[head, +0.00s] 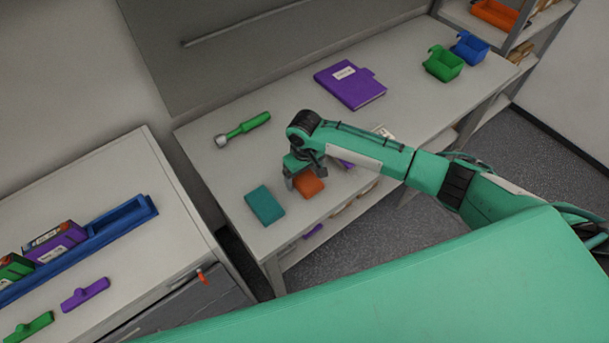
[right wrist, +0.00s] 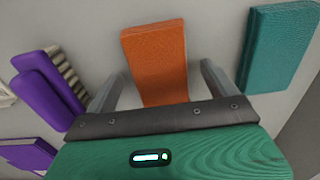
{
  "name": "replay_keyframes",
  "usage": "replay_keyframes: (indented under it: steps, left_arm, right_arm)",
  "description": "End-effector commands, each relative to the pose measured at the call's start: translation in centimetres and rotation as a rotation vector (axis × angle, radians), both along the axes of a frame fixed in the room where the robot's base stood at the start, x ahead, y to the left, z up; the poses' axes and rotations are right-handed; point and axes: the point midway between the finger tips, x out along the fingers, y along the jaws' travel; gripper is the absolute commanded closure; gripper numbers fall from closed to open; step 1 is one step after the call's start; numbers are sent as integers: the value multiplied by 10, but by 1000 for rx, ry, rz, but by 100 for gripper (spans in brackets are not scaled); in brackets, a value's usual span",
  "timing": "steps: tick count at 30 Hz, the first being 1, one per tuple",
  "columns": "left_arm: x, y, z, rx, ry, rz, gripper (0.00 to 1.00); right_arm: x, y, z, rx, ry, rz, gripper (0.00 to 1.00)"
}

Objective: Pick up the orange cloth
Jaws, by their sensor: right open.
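The orange cloth (head: 308,184) is a small flat block-like piece on the workbench, near its front edge. In the right wrist view the orange cloth (right wrist: 156,62) lies between my right gripper's two fingers, with gaps on both sides. My right gripper (head: 302,181) is open and over the cloth; it also shows in the right wrist view (right wrist: 157,82). Part of the cloth is hidden by the gripper. My left gripper does not show in either view.
A teal cloth (head: 264,205) lies just left of the orange one. A purple brush-like item (right wrist: 48,88) is on the other side. A green-handled tool (head: 243,130) and a purple binder (head: 349,84) lie farther back. Green (head: 443,64) and blue (head: 470,48) bins stand at the far end.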

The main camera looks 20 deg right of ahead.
Motion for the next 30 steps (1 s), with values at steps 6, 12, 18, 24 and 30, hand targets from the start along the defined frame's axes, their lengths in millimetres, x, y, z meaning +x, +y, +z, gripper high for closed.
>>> replay_keyframes:
  steps: [6,12,18,24,30]
  left_arm:
    - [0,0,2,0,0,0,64]
    - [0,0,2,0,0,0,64]
    - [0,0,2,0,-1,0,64]
    - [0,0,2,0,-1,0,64]
    - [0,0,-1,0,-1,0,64]
  right_arm:
    - [0,0,-8,0,-1,0,11]
    - [0,0,-8,0,-1,0,29]
    - [0,0,-7,0,-1,0,59]
    - [0,0,-7,0,-1,0,59]
    - [1,0,1,1,-3,1,59]
